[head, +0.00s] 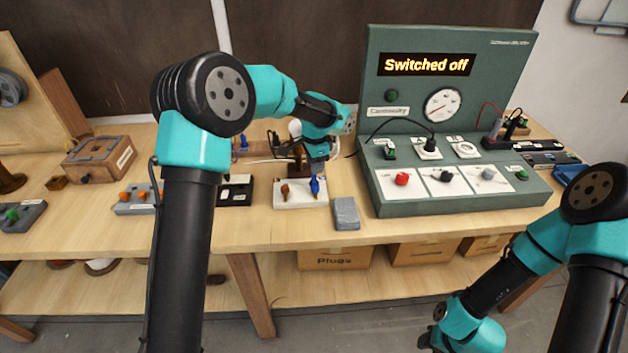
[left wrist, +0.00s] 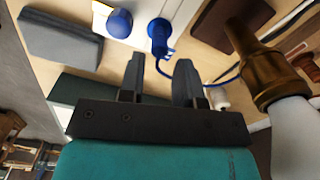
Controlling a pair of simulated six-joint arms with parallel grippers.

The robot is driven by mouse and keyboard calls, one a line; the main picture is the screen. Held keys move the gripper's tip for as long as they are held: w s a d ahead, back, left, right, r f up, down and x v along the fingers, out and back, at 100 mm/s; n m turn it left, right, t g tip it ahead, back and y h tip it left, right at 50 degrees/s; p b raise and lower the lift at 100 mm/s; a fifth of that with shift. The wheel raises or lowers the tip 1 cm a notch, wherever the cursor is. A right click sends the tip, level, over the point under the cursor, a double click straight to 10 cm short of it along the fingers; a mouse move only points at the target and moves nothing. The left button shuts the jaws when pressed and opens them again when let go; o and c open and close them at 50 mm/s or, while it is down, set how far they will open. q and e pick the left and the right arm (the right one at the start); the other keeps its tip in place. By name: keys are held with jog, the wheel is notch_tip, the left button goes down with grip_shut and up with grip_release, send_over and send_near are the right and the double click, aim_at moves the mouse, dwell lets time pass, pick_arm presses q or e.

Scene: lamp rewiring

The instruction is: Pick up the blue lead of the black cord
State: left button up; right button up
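My left gripper (head: 317,160) is over the workbench, above the far side of a white plate. In the left wrist view its two fingers (left wrist: 160,72) are apart with nothing between them. A blue piece with a thin blue wire, likely the blue lead (left wrist: 160,38), shows just beyond the fingertips. A round blue knob (left wrist: 119,22) is beside it. The head view shows a blue piece (head: 315,187) on the white plate (head: 300,203); I cannot tell which one it is. A black cord (head: 385,124) reaches the green panel. My right gripper (head: 434,335) is low at the right; its fingers are unclear.
A brass and white lamp part (left wrist: 255,60) is close to the right finger. A grey block (head: 346,213) lies right of the white plate. The green test panel (head: 450,190) reads "Switched off". A brown piece (head: 284,192) stands on the plate.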

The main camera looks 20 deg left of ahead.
aim_at(314, 177)
pick_arm(q)
jog(key=shift+s+a+f, duration=0.1)
jog(key=shift+s+f, duration=0.05)
jog(key=shift+f, duration=2.45)
jog(key=shift+c, duration=0.3)
grip_shut()
